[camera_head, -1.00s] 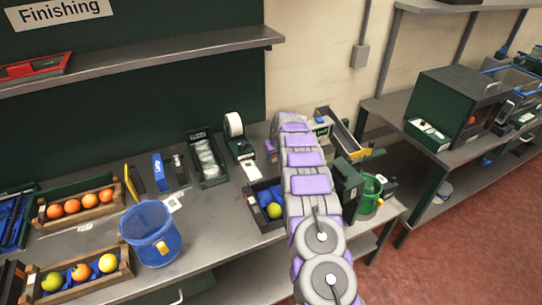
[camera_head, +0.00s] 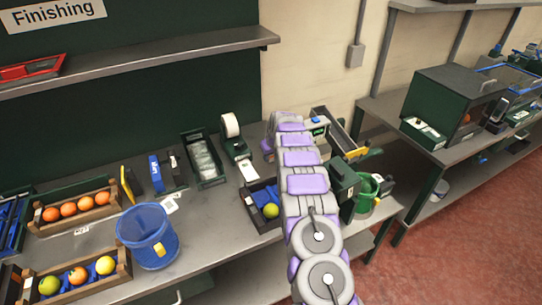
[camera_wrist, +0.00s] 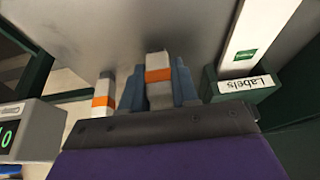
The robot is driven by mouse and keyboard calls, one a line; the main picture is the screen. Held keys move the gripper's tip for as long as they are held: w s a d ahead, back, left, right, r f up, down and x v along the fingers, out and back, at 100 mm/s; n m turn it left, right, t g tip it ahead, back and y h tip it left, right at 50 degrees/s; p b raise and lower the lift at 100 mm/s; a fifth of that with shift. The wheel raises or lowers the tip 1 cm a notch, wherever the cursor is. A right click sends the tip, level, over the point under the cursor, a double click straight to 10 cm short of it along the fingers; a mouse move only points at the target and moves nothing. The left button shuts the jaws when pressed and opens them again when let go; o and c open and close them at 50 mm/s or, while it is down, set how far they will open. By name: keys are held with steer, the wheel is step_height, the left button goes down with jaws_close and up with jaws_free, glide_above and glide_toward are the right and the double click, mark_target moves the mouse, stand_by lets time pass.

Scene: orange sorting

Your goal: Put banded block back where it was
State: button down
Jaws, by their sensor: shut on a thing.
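In the wrist view, my gripper (camera_wrist: 158,98) is shut on a banded block (camera_wrist: 158,62), white and grey with an orange band. The block stands between the two blue-grey fingers, over a grey surface; I cannot tell whether it touches that surface. A second white block with an orange band (camera_wrist: 103,103) is just left of the fingers, apart from the held one. In the head view my arm reaches over the bench, and the gripper and both blocks are hidden behind it.
A grey device with a green display (camera_wrist: 30,130) is close at left and a green "Labels" holder (camera_wrist: 243,86) close at right. In the head view, a dark bin with a yellow-green fruit (camera_head: 252,212) and a green bucket (camera_head: 367,192) flank my arm. A blue bucket (camera_head: 146,238) stands farther left.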

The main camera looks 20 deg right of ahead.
steer(key=shift+a+r, duration=0.1)
steer(key=shift+a, duration=0.5)
steer(key=c, duration=1.2)
jaws_free()
steer(key=shift+d, duration=0.2)
steer(key=o, duration=0.4)
steer(key=shift+d, duration=0.45)
steer(key=shift+o, duration=0.3)
steer(key=shift+a, duration=0.25)
steer(key=o, duration=0.4)
steer(key=shift+a, duration=0.25)
steer(key=shift+c, duration=0.2)
steer(key=shift+d, duration=0.1)
